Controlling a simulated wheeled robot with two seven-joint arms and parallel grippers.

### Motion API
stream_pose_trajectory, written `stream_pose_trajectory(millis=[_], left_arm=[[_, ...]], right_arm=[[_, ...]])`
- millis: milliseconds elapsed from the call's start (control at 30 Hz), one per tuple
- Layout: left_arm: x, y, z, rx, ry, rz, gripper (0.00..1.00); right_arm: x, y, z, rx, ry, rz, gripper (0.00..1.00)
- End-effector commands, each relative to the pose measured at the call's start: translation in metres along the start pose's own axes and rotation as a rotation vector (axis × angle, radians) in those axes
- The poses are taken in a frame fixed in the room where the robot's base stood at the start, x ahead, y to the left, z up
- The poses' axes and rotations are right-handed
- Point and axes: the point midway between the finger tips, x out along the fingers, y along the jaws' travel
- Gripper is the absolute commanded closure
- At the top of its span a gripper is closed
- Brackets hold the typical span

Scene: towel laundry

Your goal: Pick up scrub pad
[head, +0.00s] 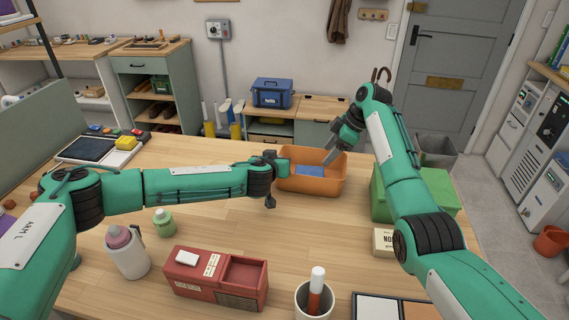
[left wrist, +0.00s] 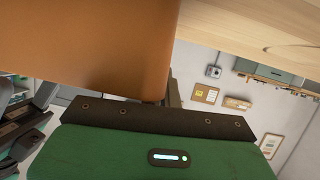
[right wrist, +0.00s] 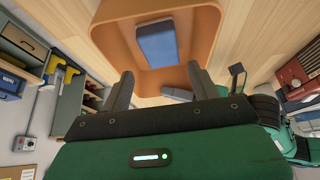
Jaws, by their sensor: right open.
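The scrub pad looks to be the blue block with a grey top (right wrist: 156,43) lying on the floor of an orange bin (right wrist: 112,30). In the head view the blue pad (head: 309,171) shows low inside the bin (head: 325,186). My right gripper (right wrist: 162,84) is open and empty, its fingers pointing towards the bin with the pad beyond them. In the head view it (head: 334,150) is over the bin's back right part. My left gripper (head: 276,180) is at the bin's left wall. The close orange wall (left wrist: 85,45) hides much of its jaws in the left wrist view.
A green box (head: 440,185) stands right of the bin, under my right arm. A red box (head: 215,278), a bottle (head: 127,252), a small green jar (head: 164,222) and a cup with a marker (head: 314,300) stand nearer. Bare tabletop lies in front of the bin.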

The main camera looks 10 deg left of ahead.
Motion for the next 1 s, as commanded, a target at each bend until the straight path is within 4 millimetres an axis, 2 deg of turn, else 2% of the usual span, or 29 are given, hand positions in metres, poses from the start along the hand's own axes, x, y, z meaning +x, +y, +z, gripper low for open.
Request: stream_pose_trajectory(millis=[33, 167, 200, 600, 1000], left_arm=[[0.0, 0.0, 0.0, 0.0, 0.0, 0.0, 1.0], [0.0, 0.0, 0.0, 0.0, 0.0, 0.0, 1.0], [0.0, 0.0, 0.0, 0.0, 0.0, 0.0, 1.0], [0.0, 0.0, 0.0, 0.0, 0.0, 0.0, 1.0], [0.0, 0.0, 0.0, 0.0, 0.0, 0.0, 1.0]], right_arm=[[0.0, 0.0, -0.002, 0.015, -0.007, 0.001, 0.28], [0.001, -0.001, -0.011, 0.109, -0.041, 0.005, 0.03], [0.001, -0.002, -0.015, 0.152, -0.057, 0.008, 0.0], [0.004, -0.006, -0.047, 0.679, -0.223, 0.123, 0.0], [0.0, -0.007, -0.066, 1.164, -0.307, 0.344, 0.0]])
